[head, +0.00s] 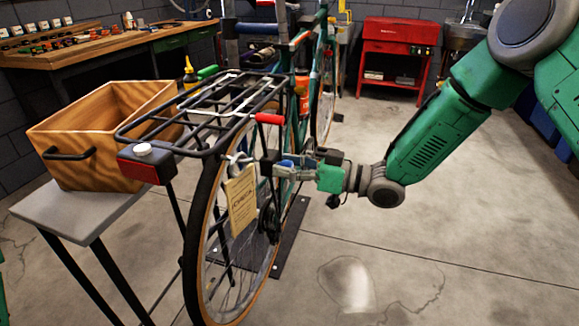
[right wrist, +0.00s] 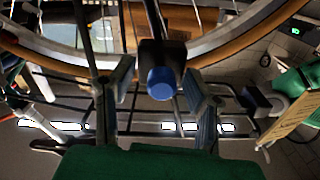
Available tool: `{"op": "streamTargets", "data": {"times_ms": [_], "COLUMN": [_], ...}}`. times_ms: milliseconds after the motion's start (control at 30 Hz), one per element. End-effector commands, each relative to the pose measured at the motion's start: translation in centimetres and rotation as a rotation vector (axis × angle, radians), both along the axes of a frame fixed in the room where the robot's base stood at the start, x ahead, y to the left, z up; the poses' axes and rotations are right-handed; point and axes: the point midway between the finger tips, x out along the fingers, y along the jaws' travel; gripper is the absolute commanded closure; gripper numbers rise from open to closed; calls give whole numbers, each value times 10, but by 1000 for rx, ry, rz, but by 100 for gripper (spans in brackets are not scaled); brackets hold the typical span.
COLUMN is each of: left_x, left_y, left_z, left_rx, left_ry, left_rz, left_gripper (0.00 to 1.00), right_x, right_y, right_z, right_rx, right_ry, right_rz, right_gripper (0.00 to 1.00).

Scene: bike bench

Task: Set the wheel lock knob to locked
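The wheel lock knob (right wrist: 161,84) is a blue round cap on a black housing (right wrist: 160,55) in the right wrist view. In the head view the black housing (head: 268,163) sits beside the rear wheel, and a bit of blue (head: 287,163) shows at the fingers. My right gripper (head: 284,167) reaches in from the right. Its two fingers (right wrist: 158,80) stand open on either side of the knob, with gaps visible between them and it. The knob's lock marking cannot be read. My left gripper is not in view.
The rear wheel (head: 193,240) and black rack (head: 210,100) are close to my right gripper. A paper tag (head: 241,200) hangs by the wheel. A red-ended lever (head: 269,118) is just above. A wooden crate (head: 70,128) stands on a grey table (head: 75,213). The floor at right is clear.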

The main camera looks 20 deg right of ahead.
Motion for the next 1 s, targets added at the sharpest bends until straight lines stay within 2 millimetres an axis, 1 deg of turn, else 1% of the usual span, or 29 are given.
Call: {"op": "streamTargets", "data": {"times_ms": [167, 267, 367, 600, 700, 833, 1000], "left_x": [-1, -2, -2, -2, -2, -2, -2], "left_y": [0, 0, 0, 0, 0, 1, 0], "left_z": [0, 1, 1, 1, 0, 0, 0], "left_rx": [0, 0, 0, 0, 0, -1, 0], "left_ry": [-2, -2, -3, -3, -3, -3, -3], "left_rz": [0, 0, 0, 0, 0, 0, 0], "left_gripper": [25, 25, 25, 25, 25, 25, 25], "right_x": [-2, -6, -14, -43, -53, -61, -66], "right_y": [-3, -9, -22, -64, -77, -90, -96], "right_z": [-1, -1, -1, -1, -1, -1, -1], "right_rx": [2, 1, 1, 0, -1, -2, -2], "right_ry": [1, 1, 2, 1, 2, 2, 2], "right_rz": [0, 0, -2, -1, -1, 0, 1], "right_gripper": [57, 57, 57, 57, 57, 57, 57]}}
